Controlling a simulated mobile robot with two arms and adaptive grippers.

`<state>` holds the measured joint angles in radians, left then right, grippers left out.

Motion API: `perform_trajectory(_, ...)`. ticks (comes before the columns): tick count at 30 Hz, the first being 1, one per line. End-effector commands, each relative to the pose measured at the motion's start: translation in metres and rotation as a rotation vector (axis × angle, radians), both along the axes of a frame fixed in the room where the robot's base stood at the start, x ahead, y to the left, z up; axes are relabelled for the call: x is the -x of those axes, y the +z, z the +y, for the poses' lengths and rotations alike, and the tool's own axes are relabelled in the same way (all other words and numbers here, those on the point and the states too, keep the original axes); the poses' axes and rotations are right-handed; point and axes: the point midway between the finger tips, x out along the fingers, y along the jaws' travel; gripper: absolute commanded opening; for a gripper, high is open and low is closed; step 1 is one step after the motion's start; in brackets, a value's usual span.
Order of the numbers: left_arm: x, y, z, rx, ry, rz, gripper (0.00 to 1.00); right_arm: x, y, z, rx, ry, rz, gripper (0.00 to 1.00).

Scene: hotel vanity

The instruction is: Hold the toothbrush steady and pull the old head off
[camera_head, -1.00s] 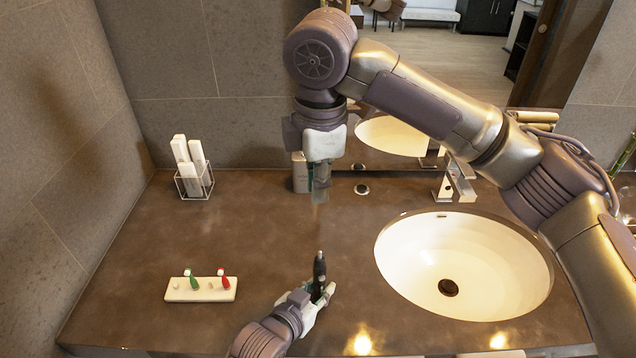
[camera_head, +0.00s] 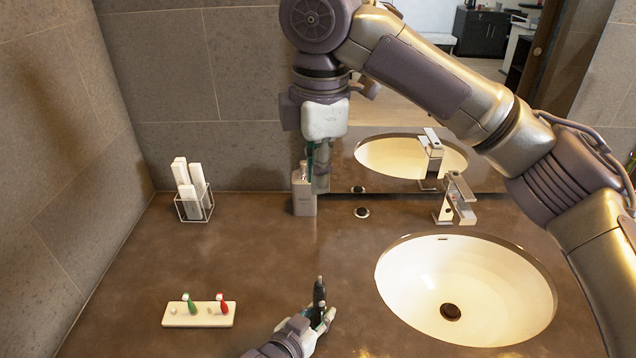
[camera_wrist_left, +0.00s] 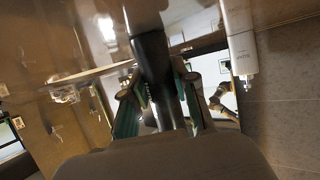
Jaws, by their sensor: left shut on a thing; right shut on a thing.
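The dark toothbrush handle (camera_head: 319,292) stands upright near the counter's front, with a narrow bare tip on top and no head seen on it. My left gripper (camera_head: 322,318) is shut around its lower part. The handle also shows large in the left wrist view (camera_wrist_left: 151,58), between that gripper's fingers (camera_wrist_left: 162,98). My right gripper (camera_head: 318,178) is shut, well above and behind the handle, in front of the grey bottle. It holds something small, apparently the old head, which I cannot make out clearly. A white holder (camera_head: 178,320) carries a green-based head (camera_head: 191,305) and a red-based head (camera_head: 223,305).
The sink (camera_head: 400,310) and tap (camera_head: 456,200) are at the right. A grey bottle (camera_head: 304,200) stands by the mirror. A wire rack (camera_head: 194,215) with white tubes is at the back left. The counter (camera_head: 250,250) between them is clear.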

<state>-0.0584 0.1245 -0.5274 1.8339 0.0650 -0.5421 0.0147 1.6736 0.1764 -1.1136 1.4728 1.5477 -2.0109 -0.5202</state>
Motion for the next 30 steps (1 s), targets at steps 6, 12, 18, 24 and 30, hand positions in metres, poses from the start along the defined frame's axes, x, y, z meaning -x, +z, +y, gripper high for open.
perform_trajectory(6, 0.000, 0.001, 0.000, 0.001, 0.000, -0.001, 0.00, 0.000, 0.018, 0.000, 0.000, 0.000, -0.001, 0.05)
perform_trajectory(12, 0.000, 0.000, 0.000, 0.001, 0.000, -0.001, 0.00, 0.000, 0.035, 0.000, 0.000, 0.001, -0.002, 0.05)
perform_trajectory(18, 0.000, 0.000, 0.000, 0.001, 0.000, -0.001, 0.00, 0.000, 0.046, 0.000, 0.000, 0.000, 0.000, 0.05)
perform_trajectory(24, 0.000, 0.000, 0.000, 0.001, 0.000, -0.001, 0.00, 0.000, 0.048, 0.000, -0.001, 0.000, 0.000, 0.05)
perform_trajectory(30, 0.000, 0.000, 0.000, 0.001, 0.000, -0.001, 0.46, 0.000, 0.048, 0.000, -0.001, 0.000, 0.000, 0.05)
